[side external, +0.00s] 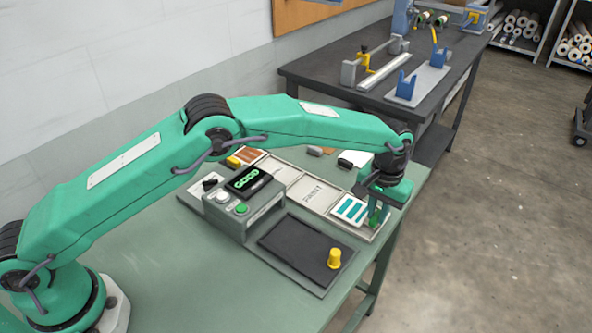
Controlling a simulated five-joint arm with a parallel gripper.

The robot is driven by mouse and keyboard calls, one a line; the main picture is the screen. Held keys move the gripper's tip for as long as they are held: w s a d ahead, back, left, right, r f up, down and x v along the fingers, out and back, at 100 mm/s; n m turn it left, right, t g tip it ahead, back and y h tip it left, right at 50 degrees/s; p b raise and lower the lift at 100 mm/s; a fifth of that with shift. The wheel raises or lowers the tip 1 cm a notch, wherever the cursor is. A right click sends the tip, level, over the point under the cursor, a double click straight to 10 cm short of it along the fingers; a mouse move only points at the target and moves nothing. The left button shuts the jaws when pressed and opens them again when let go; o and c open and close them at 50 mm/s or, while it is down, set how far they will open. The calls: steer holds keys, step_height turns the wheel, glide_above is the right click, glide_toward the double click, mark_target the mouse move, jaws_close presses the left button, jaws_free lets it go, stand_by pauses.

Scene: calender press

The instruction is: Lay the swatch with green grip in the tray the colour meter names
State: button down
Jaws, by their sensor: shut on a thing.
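The colour meter (247,182) stands on the green table, and its lit screen appears to read "GOOD" in green. A row of pale trays runs behind it; the middle tray (313,194) carries a word that looks like "FAINT". The swatch with teal stripes (349,211) is at the right-end tray (366,237). My gripper (376,217) points down at this swatch's right edge and is shut on its green grip, mostly hidden by the fingers. I cannot tell whether the swatch touches the tray floor. The right-end tray's label is hidden.
A brown-striped swatch (250,155) with a yellow grip (233,162) lies at the left-end tray. A dark pad (300,245) with a yellow knob (335,258) is in front. A white-and-black piece (353,159) lies behind the trays. A dark bench stands beyond.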

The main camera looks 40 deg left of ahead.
steer(key=shift+f, duration=0.4)
stand_by(0.8)
steer(key=c, duration=0.7)
jaws_free()
steer(key=shift+c, duration=0.2)
steer(key=shift+r, duration=0.1)
steer(key=shift+r, duration=3.4)
